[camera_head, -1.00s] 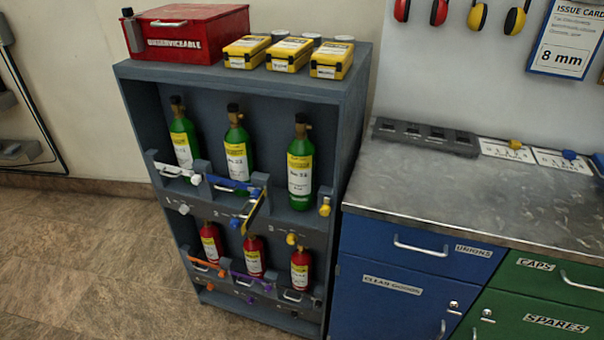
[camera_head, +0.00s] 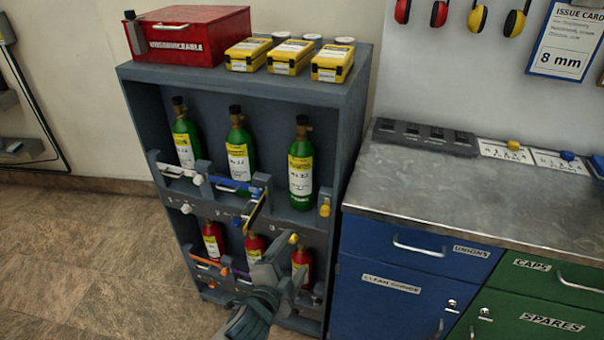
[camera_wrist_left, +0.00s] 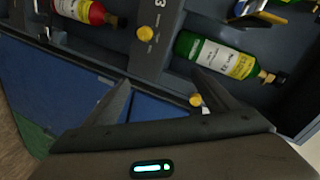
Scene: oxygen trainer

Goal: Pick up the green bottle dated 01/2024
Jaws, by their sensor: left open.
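Three green bottles stand upright in the upper bays of a grey rack: left (camera_head: 185,138), middle (camera_head: 239,152) and right (camera_head: 301,170). Their label dates are too small to read surely. No bar crosses the right bottle; a yellow bar (camera_head: 257,212) juts outward beside its bay. A white bar (camera_head: 172,170) and a blue bar (camera_head: 232,186) cross the other two. My left gripper (camera_head: 281,268) is open and empty, in front of the lower row. In the left wrist view, the fingers (camera_wrist_left: 163,86) are apart, short of a green bottle (camera_wrist_left: 222,56).
Red bottles (camera_head: 212,240) stand in the lower bays, partly behind my gripper. Yellow boxes (camera_head: 290,57) and a red case (camera_head: 185,35) sit on the rack (camera_head: 345,105). A blue cabinet (camera_head: 385,285) with a metal worktop (camera_head: 430,195) closes the right side. Floor is clear at left.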

